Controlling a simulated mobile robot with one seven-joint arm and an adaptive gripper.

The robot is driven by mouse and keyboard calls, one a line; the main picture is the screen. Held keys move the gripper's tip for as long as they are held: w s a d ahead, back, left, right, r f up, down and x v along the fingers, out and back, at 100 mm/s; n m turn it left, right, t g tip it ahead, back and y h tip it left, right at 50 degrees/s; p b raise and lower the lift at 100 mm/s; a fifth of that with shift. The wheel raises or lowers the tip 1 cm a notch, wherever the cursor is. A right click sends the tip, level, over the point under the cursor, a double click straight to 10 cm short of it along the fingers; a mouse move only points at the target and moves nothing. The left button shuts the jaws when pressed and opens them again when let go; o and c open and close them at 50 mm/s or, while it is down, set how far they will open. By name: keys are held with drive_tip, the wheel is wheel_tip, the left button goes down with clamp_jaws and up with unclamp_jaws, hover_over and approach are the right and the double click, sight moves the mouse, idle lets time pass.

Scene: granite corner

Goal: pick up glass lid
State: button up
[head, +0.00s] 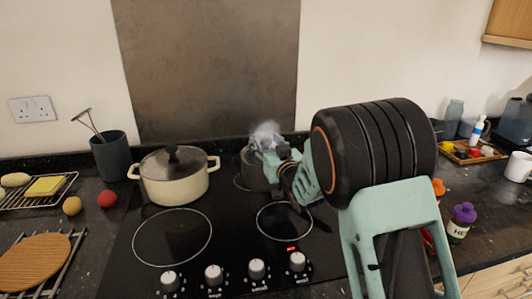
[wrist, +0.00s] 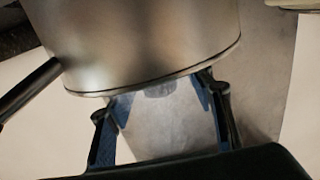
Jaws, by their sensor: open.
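A pale, see-through shape, probably the glass lid (head: 267,130), shows above a grey metal saucepan (head: 253,172) on the back right of the hob. My gripper (head: 270,152) is at the saucepan's top, partly hiding it and the lid. In the wrist view my gripper (wrist: 162,118) is open, its two fingers on either side of a hazy, pale area just past the pan's rim. The saucepan's wall (wrist: 150,40) fills the top of that view. I cannot tell whether the fingers touch the lid.
A cream pot (head: 174,186) with a dark-knobbed lid stands on the hob to the left. The splashback (head: 215,70) rises behind the saucepan. The front burners are clear. Bottles, including a purple-capped one (head: 461,222), stand at right.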

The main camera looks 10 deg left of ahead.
drive_tip(key=shift+c, duration=0.7)
clamp_jaws()
drive_tip(key=shift+r, duration=0.2)
